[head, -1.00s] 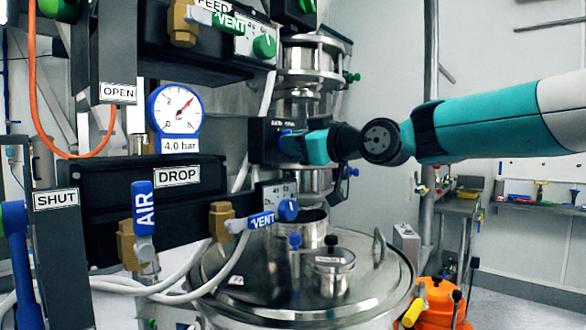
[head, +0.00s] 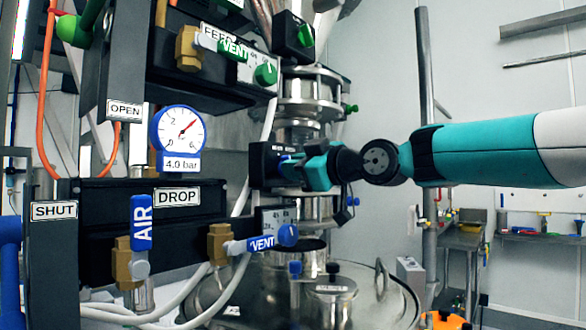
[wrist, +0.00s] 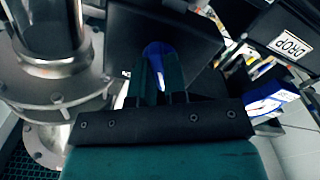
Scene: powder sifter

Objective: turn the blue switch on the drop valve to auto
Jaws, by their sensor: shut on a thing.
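The blue switch (wrist: 158,50) sits on the face of a black box. In the wrist view it lies between my fingers. My gripper (head: 289,168) is shut on the switch, reaching in from the right in the head view, where it mostly hides the switch. The black switch box (head: 265,165) stands beside the steel column, right of the DROP label (head: 177,197). Its own label and the switch's pointing direction cannot be read now.
A lower panel with a blue knob (head: 288,234) and the blue VENT handle (head: 260,244) are below my gripper. The blue AIR handle (head: 141,222) and pressure gauge (head: 178,132) are left. A steel lid (head: 255,300) lies below. Free space surrounds my arm at right.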

